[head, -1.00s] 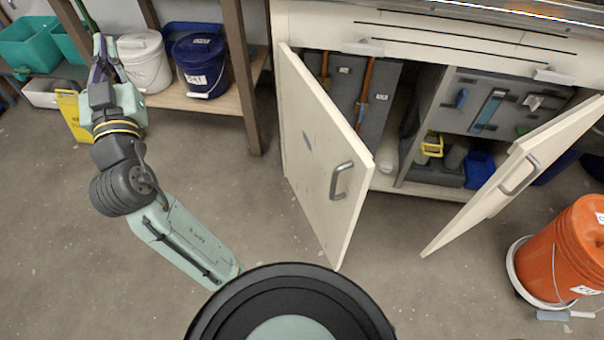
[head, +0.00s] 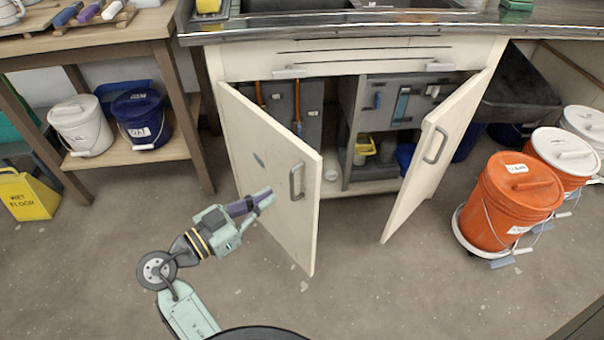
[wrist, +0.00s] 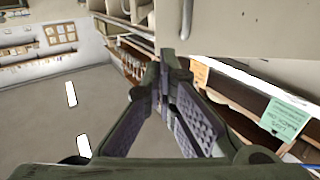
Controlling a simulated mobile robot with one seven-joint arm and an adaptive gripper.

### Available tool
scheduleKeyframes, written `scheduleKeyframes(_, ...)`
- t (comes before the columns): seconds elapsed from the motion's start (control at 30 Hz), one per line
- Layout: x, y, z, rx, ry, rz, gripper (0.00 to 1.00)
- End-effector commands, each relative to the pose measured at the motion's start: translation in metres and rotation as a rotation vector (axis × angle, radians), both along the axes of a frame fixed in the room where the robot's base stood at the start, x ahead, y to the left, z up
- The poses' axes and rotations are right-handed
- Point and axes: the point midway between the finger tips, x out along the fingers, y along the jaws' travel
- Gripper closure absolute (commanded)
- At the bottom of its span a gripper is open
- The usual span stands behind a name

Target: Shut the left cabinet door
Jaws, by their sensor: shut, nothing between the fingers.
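The left cabinet door (head: 270,180) stands wide open, swung out toward me, with a metal bar handle (head: 297,182) near its free edge. My gripper (head: 268,195) is shut and empty, in front of the door's outer face and left of the handle. I cannot tell whether the fingertips touch the door. In the wrist view my closed fingers (wrist: 168,105) point forward, with a pale panel and a bar handle above them. The right cabinet door (head: 435,155) is open too. The cabinet inside (head: 345,130) shows grey panels, orange-handled tools and a yellow item.
A white bucket (head: 82,125) and a blue bucket (head: 140,118) sit on a low shelf at the left. A yellow wet-floor sign (head: 27,195) stands at far left. Floor before the cabinet is clear.

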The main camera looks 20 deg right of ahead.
Motion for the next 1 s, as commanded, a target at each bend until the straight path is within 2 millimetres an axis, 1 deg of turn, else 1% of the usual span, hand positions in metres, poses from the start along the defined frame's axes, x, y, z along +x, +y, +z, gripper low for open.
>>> scheduleKeyframes(0.03, 0.002, -0.011, 0.003, -0.001, 0.002, -0.007, 1.0)
scheduleKeyframes(0.1, 0.007, -0.026, 0.003, -0.001, 0.003, -0.006, 1.0)
scheduleKeyframes(0.3, 0.02, -0.066, 0.003, -0.001, 0.003, -0.003, 1.0)
scheduleKeyframes(0.4, 0.026, -0.082, 0.004, -0.001, 0.003, -0.002, 1.0)
scheduleKeyframes(0.5, 0.03, -0.094, 0.003, 0.0, 0.002, 0.001, 1.0)
scheduleKeyframes(0.7, 0.034, -0.105, 0.001, 0.0, 0.001, 0.003, 1.0)
scheduleKeyframes(1.0, 0.034, -0.105, 0.0, 0.0, 0.001, 0.003, 1.0)
